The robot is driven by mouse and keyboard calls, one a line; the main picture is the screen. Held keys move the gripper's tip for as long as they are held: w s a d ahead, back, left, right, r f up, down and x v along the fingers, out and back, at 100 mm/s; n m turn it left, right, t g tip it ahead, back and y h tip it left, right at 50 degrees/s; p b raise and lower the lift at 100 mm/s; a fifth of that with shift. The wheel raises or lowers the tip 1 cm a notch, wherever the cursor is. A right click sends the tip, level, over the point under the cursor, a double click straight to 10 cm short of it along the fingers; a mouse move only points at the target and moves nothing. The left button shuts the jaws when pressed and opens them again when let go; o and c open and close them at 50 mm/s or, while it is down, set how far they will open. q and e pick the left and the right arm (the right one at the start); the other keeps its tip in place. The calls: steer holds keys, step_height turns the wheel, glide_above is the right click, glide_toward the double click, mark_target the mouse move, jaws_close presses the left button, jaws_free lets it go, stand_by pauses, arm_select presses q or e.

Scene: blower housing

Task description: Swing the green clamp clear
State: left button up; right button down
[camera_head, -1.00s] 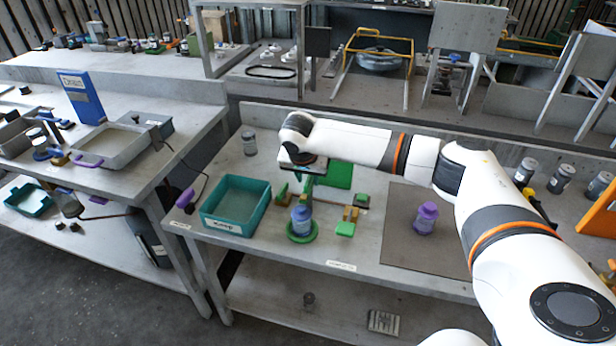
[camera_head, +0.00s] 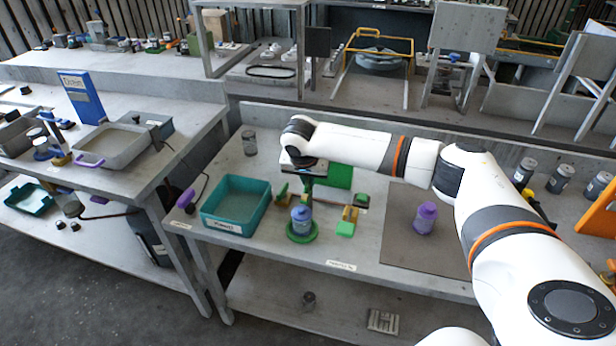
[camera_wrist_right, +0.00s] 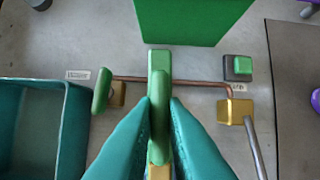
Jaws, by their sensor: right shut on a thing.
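The green clamp (camera_wrist_right: 160,65) is a narrow green bar with a rounded green handle in the middle of the right wrist view, lying across a copper-coloured rod (camera_wrist_right: 190,82). My right gripper (camera_wrist_right: 160,112) has its teal fingers on both sides of the handle and is shut on it. In the head view, my right gripper (camera_head: 304,180) hangs over the bench, mostly hidden under my wrist. A second rounded green handle (camera_wrist_right: 103,90) stands at the rod's left end by a brass block (camera_wrist_right: 117,95). My left gripper is not in view.
A teal bin (camera_head: 237,203) stands left of the fixture. A blue-grey bottle on a green base (camera_head: 301,236) stands in front. A green panel (camera_wrist_right: 192,20) is behind, and a brass block with a grey lever (camera_wrist_right: 236,110) is at right. A purple bottle (camera_head: 425,217) stands on a dark mat.

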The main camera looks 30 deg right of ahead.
steer(key=n+p, duration=0.1)
steer(key=n+y+p, duration=0.1)
steer(key=n+p, duration=0.1)
steer(key=n+t+p, duration=0.1)
steer(key=p, duration=0.1)
steer(key=shift+s+d+r, duration=0.1)
steer(key=shift+s+r, duration=0.05)
steer(key=shift+r, duration=0.1)
steer(key=n+y+p, duration=0.1)
steer(key=n+p, duration=0.1)
steer(key=n, duration=0.1)
steer(key=shift+d+f+n+y+p, duration=0.15)
steer(key=shift+n+y+p, duration=0.4)
steer(key=shift+n, duration=0.35)
steer(key=shift+n+y, duration=0.35)
steer(key=shift+n, duration=0.55)
steer(key=shift+f+n+y, duration=0.1)
steer(key=shift+n+y, duration=0.3)
steer(key=shift+n, duration=0.5)
steer(key=shift+d+n+y+b, duration=0.15)
steer(key=shift+n+y+b, duration=0.6)
steer(key=shift+n, duration=1.45)
steer(key=c, duration=1.5)
jaws_free()
